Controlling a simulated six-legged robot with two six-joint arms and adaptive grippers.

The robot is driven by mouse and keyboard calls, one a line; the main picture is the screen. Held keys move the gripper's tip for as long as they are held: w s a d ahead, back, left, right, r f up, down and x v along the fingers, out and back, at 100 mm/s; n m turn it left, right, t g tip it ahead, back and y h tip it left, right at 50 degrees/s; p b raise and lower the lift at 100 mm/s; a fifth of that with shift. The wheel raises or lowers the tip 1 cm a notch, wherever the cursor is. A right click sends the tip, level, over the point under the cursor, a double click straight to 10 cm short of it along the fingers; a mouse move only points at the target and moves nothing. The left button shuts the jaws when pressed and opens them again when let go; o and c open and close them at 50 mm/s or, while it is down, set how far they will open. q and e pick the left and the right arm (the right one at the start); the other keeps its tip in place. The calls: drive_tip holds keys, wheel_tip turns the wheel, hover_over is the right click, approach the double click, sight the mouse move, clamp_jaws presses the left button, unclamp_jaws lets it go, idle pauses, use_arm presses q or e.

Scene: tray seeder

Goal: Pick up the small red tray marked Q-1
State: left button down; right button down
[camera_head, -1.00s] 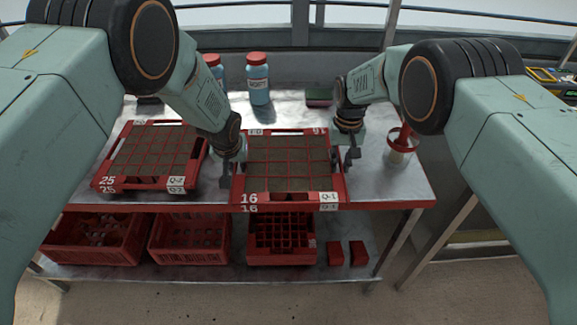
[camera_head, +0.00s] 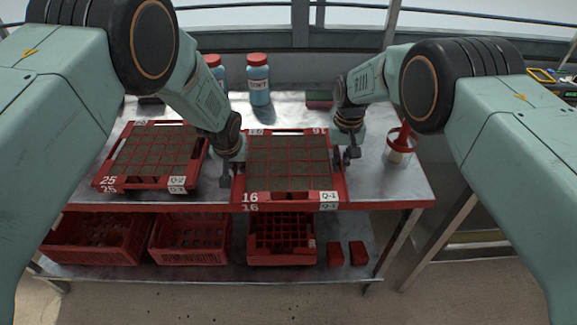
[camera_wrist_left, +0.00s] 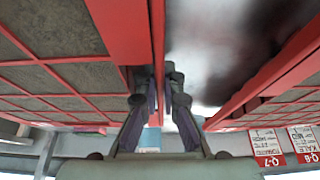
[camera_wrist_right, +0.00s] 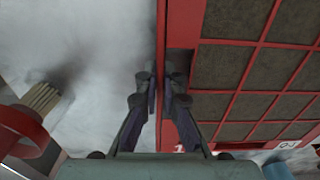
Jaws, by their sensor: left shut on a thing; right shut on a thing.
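The red tray marked Q-1 (camera_head: 291,207) is at the middle of the bench's front edge, its grid filled with brown soil. It carries the number 16 beside the Q-1 label. My left gripper (camera_head: 227,182) is shut on its left side wall, which also shows between the fingers in the left wrist view (camera_wrist_left: 158,35). My right gripper (camera_head: 346,158) is shut on its right side wall, also seen in the right wrist view (camera_wrist_right: 161,35). The tray looks level; I cannot tell whether it is clear of the bench.
A similar red tray marked Q-2 (camera_head: 135,185) lies close on the left. Red crates (camera_head: 190,257) and small red blocks (camera_head: 358,253) sit on the lower shelf.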

idle(0.4)
